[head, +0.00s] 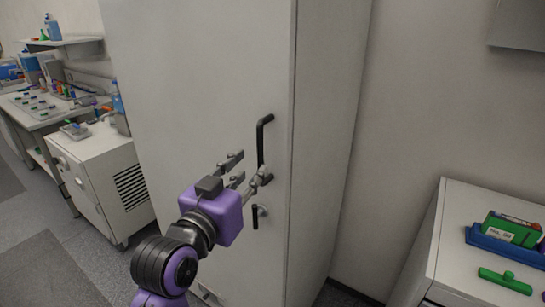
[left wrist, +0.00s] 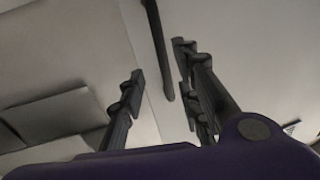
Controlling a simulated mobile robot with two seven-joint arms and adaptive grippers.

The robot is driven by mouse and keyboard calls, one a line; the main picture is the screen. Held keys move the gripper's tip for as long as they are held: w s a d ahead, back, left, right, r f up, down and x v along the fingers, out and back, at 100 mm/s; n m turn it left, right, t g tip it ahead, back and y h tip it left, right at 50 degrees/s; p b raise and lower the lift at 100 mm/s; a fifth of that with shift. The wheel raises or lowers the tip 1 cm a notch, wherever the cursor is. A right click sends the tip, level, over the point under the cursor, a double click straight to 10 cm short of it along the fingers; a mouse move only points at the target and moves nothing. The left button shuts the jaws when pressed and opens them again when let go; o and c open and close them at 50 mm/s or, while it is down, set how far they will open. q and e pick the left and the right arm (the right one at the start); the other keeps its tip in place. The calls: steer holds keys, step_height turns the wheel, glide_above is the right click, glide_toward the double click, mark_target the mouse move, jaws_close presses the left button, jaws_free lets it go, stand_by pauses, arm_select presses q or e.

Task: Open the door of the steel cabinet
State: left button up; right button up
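The tall pale steel cabinet (head: 200,80) fills the middle of the head view, its door closed. A dark vertical bar handle (head: 262,140) is near the door's right edge. A small dark latch (head: 256,216) is below it. My left gripper (head: 253,167) is open at the lower part of the handle, fingers pointing at the door. In the left wrist view the dark handle (left wrist: 158,45) runs down between the two spread fingers, with a gap on each side; I see no clear contact. My right gripper is in neither view.
A white cabinet with a vent (head: 100,180) and a bench with lab items (head: 40,105) are at the left. A white cabinet (head: 455,225) with a blue tray (head: 500,245) and a green part (head: 505,281) is at the right. Open floor (head: 50,265) lies at lower left.

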mark_target(259, 158)
arm_select(q)
steer(key=x, duration=0.7)
steer(key=shift+w+a+p, duration=0.15)
steer(key=shift+w+p, duration=0.15)
jaws_close()
